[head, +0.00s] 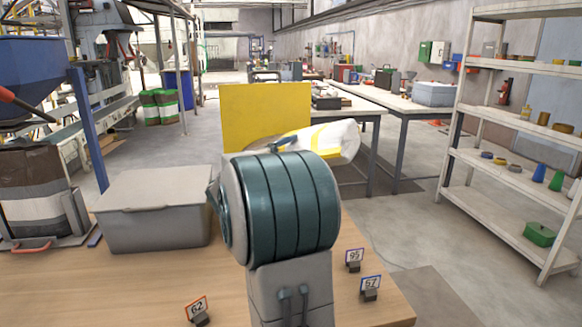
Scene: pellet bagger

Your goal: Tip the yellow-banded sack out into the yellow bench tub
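A white sack (338,141) with a yellow band lies roughly on its side, behind and above my arm's teal and grey link. Its left part is hidden by the link. A flat yellow panel (265,108) stands just left of the sack. I cannot tell whether it is part of the yellow bench tub, and no other yellow tub shows on the bench. A tan rounded surface shows low in front of the panel. My gripper is hidden behind my arm, so its hold on the sack does not show.
A closed grey bin (155,215) stands on the wooden bench (120,285) at left. Small number cards stand on the bench, 62 (198,309) at front and two more at right. A brown and white sack (38,195) is at far left. A shelf rack (515,165) stands right.

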